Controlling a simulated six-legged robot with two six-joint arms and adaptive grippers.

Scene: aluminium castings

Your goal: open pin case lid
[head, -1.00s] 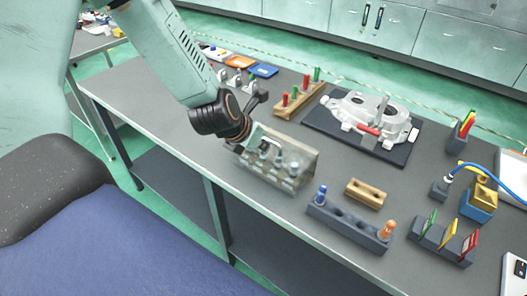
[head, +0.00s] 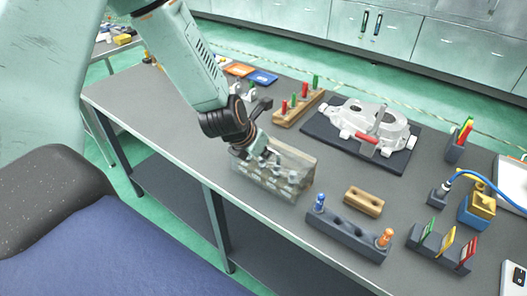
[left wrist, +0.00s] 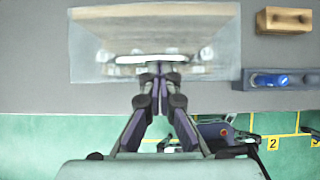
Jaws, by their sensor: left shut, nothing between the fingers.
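The pin case (head: 296,184) is a see-through box near the front edge of the bench, with pale and metallic parts showing through it. In the left wrist view the case (left wrist: 90,55) fills the top left, with a pale bar (left wrist: 150,59) along its near side. My left gripper (head: 266,158) is shut and empty at the case. In the left wrist view its fingertips (left wrist: 160,70) meet right at the pale bar; I cannot tell whether they touch it. The gripper hides part of the case, and the lid's angle is hard to make out. My right gripper is out of view.
A dark pin block (head: 345,234) and a small wooden block (head: 363,201) stand right of the case. Behind are a wooden rack (head: 298,108) with coloured pins and a casting (head: 350,120) on a dark mat (head: 315,128). Bare bench lies left of the case.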

